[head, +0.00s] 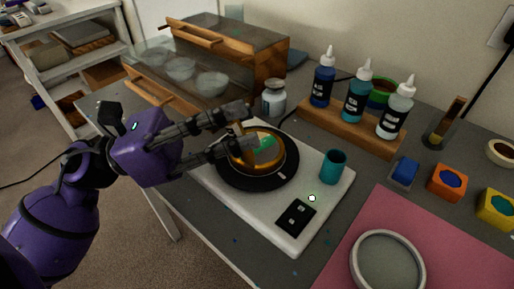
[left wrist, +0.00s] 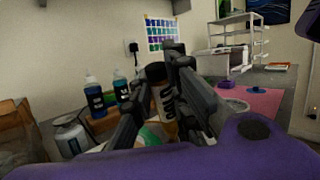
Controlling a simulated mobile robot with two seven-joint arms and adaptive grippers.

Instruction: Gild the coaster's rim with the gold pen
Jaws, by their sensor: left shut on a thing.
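The coaster (head: 268,160) lies on a round black turntable plate (head: 232,178) on a white base unit (head: 335,200). Its rim shows gold, with green and orange inside. My left gripper (head: 247,130) reaches in from the left, its fingers over the far left part of the coaster and hiding some of it. It is shut on the gold pen, of which only a little shows there. In the left wrist view the pen (left wrist: 164,103) stands between the fingers, with a dark end up and a gold-brown body. I cannot tell whether its tip touches the rim. My right gripper is not in view.
A teal cup (head: 333,168) stands on the base's right part, near a black control panel (head: 296,217). Behind are a jar (head: 274,101) and a wooden rack (head: 350,129) with dye bottles. A glass-fronted cabinet (head: 226,50) stands behind the arm. A pink mat (head: 450,235) lies right.

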